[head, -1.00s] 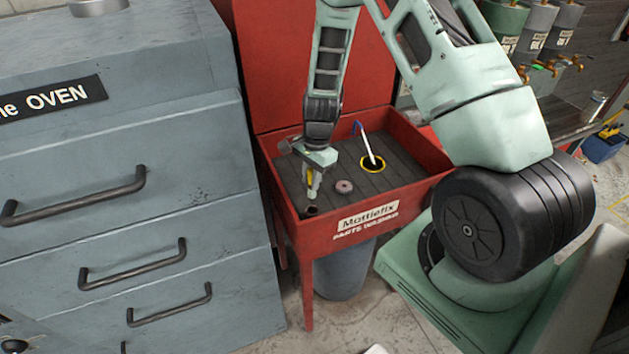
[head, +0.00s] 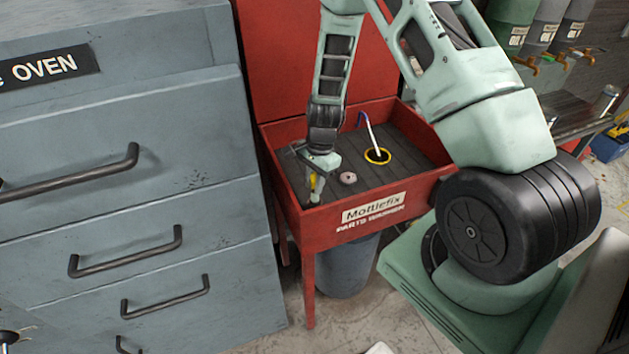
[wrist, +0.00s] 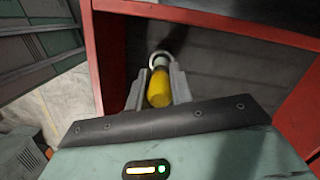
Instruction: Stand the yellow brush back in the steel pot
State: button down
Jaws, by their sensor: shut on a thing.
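The yellow brush (wrist: 159,88) is between the two fingers of my gripper (wrist: 158,87), which is shut on its handle. In the head view the brush (head: 314,182) hangs roughly upright from my gripper (head: 316,185), low over the front left corner of the red parts washer (head: 300,222). In the wrist view the pale rim of the steel pot (wrist: 154,56) shows around the brush's far end. That end looks to be at or inside the pot's mouth; how deep I cannot tell. In the head view the pot is mostly hidden by my gripper.
A small round pinkish disc (head: 348,178) lies on the basin floor right of my gripper. Raised red walls edge the basin. The grey oven cabinet (head: 130,200) stands close on the left.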

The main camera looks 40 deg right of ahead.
jog(key=shift+f+b, duration=1.7)
jog(key=shift+f, duration=0.65)
jog(key=c, duration=1.2)
grip_release()
jog(key=shift+o, duration=0.2)
notch_tip(320, 180, up, 17)
jog(key=d+b, duration=0.2)
jog(key=shift+d+r, duration=0.15)
jog(key=shift+d, duration=0.15)
jog(key=shift+w, duration=0.1)
